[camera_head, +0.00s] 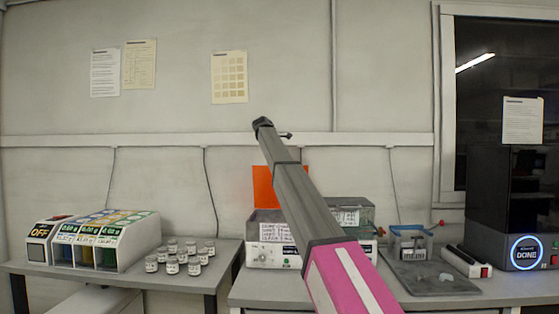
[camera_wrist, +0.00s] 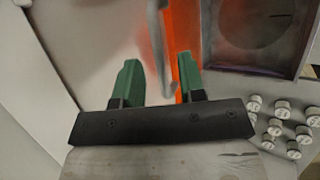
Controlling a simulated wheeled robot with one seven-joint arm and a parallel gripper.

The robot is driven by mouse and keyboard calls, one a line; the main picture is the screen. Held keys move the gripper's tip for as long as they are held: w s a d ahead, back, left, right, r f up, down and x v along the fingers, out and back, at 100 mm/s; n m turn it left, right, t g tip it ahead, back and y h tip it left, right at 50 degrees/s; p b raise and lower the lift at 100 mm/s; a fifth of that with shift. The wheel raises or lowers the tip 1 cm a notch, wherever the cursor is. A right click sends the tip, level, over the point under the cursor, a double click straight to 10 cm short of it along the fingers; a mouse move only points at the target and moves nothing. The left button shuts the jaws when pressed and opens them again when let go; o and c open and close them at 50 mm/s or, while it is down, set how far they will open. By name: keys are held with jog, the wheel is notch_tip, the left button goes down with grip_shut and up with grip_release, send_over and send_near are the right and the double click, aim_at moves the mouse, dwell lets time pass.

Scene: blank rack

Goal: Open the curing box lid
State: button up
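The curing box (camera_head: 266,240) is a white box with a dial on its front, partly hidden behind my arm in the head view. Its orange lid (camera_head: 266,187) stands raised, roughly upright, at the back of the box. In the wrist view the lid (camera_wrist: 184,30) is seen nearly edge-on, and the box's dark interior with a round plate (camera_wrist: 255,22) lies open to its right. My gripper (camera_wrist: 160,80) has two green fingers apart, with the lid's edge close to the right finger. I cannot tell whether they touch. The head view does not clearly show the fingers.
Several white jars (camera_head: 180,257) stand on the left table, beside a white dispenser (camera_head: 100,240). A clear-lidded box (camera_head: 352,212) is right of the curing box. Further right are a grey tray (camera_head: 432,284) with a small container and a dark machine (camera_head: 500,215) showing DONE.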

jog(key=v, duration=0.7)
jog(key=shift+s+r, duration=0.2)
jog(key=shift+r, duration=0.05)
jog(key=shift+a, duration=0.2)
